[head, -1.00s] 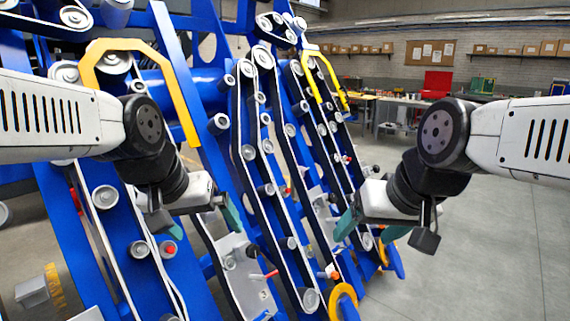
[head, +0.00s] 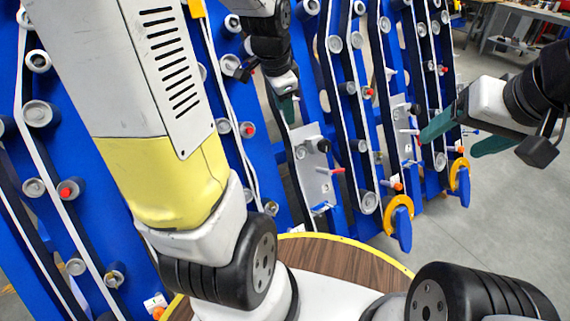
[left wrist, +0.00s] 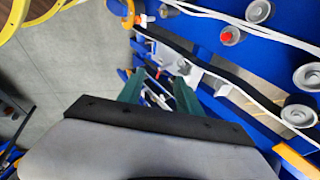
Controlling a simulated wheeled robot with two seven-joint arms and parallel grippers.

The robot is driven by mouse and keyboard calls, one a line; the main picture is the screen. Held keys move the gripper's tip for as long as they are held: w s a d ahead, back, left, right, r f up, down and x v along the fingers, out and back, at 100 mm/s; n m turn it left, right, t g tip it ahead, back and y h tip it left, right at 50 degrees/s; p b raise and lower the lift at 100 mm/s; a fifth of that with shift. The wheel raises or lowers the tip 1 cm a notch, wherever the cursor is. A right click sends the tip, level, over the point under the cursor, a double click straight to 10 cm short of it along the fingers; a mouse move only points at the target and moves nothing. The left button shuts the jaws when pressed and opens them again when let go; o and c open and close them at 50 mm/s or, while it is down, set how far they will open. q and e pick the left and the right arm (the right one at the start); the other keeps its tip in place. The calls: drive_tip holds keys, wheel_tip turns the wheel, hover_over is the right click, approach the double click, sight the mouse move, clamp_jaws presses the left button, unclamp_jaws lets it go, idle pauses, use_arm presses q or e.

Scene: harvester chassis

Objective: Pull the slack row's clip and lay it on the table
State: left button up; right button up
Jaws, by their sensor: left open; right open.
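Rows of belts and rollers run along the blue chassis (head: 265,165). A grey plate (head: 312,185) carries a red-tipped pin (head: 338,170); a second grey plate (head: 404,150) stands further right. I cannot tell which row is slack or which part is its clip. My left gripper (head: 287,103) is open and empty, above the first grey plate. Its teal fingers also show in the left wrist view (left wrist: 158,95), apart, with a plate and belt beyond. My right gripper (head: 452,136) is open and empty, in front of the second plate. The brown wooden table top (head: 340,258) has a yellow rim.
Red-capped rollers (head: 248,129) sit on several rows. Yellow-orange rings (head: 399,208) mark lower row ends. Grey floor (head: 500,230) is clear at right. A workbench (head: 520,30) stands at the back right. My left arm hides part of the chassis.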

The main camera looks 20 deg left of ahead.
use_arm(q)
drive_tip(key=w+a+f+m+g, duration=0.1)
drive_tip(key=w+a+f+m, duration=0.15)
drive_tip(key=f, duration=0.25)
drive_tip(key=w+a+f+m, duration=0.1)
drive_tip(key=w+f+m, duration=0.2)
drive_tip(key=w+f, duration=0.15)
drive_tip(key=m+g, duration=0.3)
drive_tip(key=m, duration=0.8)
hover_over(271, 202)
wheel_tip(271, 202, down, 29)
drive_tip(key=shift+f, duration=0.75)
wheel_tip(271, 202, down, 7)
drive_tip(key=shift+r, duration=0.15)
clamp_jaws()
